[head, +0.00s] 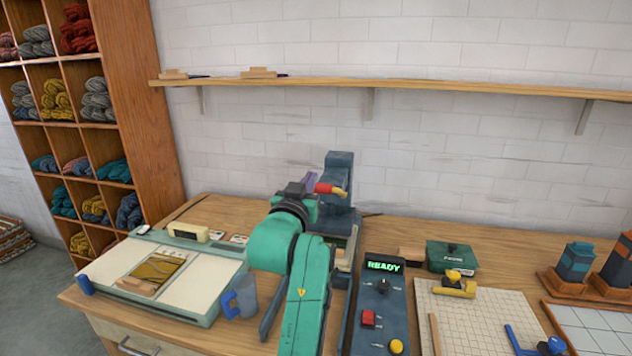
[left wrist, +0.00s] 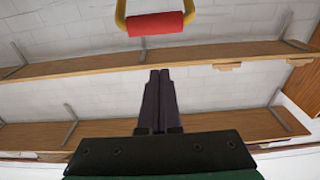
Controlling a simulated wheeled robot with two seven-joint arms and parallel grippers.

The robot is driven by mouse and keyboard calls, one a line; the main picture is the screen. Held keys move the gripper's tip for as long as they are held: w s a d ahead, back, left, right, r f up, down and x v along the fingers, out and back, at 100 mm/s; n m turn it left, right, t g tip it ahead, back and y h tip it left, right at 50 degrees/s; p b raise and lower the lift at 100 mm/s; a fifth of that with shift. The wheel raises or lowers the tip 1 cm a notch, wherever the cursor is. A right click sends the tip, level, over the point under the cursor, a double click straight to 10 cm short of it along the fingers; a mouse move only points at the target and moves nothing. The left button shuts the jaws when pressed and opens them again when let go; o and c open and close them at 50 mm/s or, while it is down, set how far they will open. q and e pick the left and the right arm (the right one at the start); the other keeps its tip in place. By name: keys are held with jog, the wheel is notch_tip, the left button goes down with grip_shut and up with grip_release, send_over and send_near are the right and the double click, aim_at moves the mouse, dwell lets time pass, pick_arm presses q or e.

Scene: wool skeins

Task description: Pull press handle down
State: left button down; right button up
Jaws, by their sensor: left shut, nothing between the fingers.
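The press (head: 338,172) is a dark blue-grey machine at the back of the bench. Its handle is a red grip (head: 324,188) on a yellow bracket. My left gripper (head: 311,179) is beside the red grip in the head view, and my teal arm hides part of the press. In the left wrist view the two dark fingers (left wrist: 160,73) are shut together and empty. The red grip (left wrist: 156,23) shows above the fingertips, apart from them in the picture. Whether they touch cannot be told from the head view. My right gripper is not in view.
A control box (head: 383,300) reads READY, right of my arm. A green box (head: 452,256) and a gridded mat (head: 490,318) are at the right. A shelf (head: 420,86) runs along the wall.

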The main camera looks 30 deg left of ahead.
aim_at(316, 189)
pick_arm(q)
jog(key=p+x, duration=0.2)
jog(key=x, duration=0.5)
jog(key=shift+w+a+r+p, duration=0.1)
jog(key=shift+w+r+p, duration=0.1)
jog(key=shift+w+p, duration=0.15)
jog(key=f, duration=0.1)
jog(key=s+f+p, duration=0.1)
jog(key=f, duration=0.1)
jog(key=shift+s+f, duration=0.2)
jog(key=shift+s, duration=0.05)
jog(key=shift+s+d+f, duration=0.2)
jog(key=shift+s+d, duration=0.05)
jog(key=shift+w+f, duration=0.1)
